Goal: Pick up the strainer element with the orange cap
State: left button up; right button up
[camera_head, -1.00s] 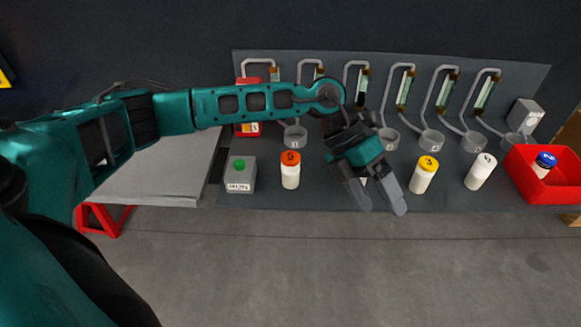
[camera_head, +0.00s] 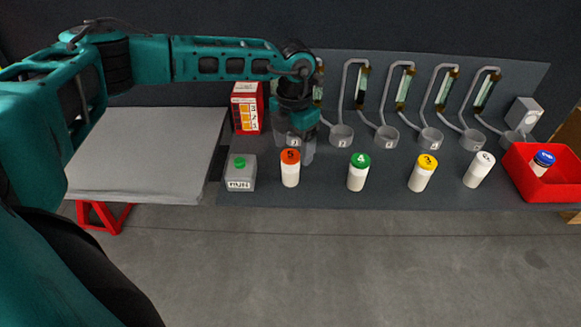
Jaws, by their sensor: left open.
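The strainer element with the orange cap (camera_head: 290,168) stands upright on the dark grey bench. It has a white body and a dark number 5 on its cap. My left gripper (camera_head: 296,148) is open and points down just behind and above it, partly in front of a cup on the bench. One finger shows to the right of the orange cap; the other is partly hidden. I cannot tell whether a finger touches the cap. My right gripper is not in view.
Elements with green (camera_head: 358,172), yellow (camera_head: 423,173) and white (camera_head: 480,169) caps stand to the right. A red bin (camera_head: 540,187) holds a blue-capped one. A grey box with a green button (camera_head: 240,173) stands close left. Several cups with pipes line the back.

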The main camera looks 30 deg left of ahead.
aim_at(290, 155)
pick_arm(q)
jog(key=f, duration=0.4)
jog(key=shift+s+a+f, duration=0.2)
jog(key=shift+s+a, duration=0.05)
jog(key=shift+s, duration=0.1)
jog(key=shift+f, duration=0.45)
jog(key=c, duration=1.2)
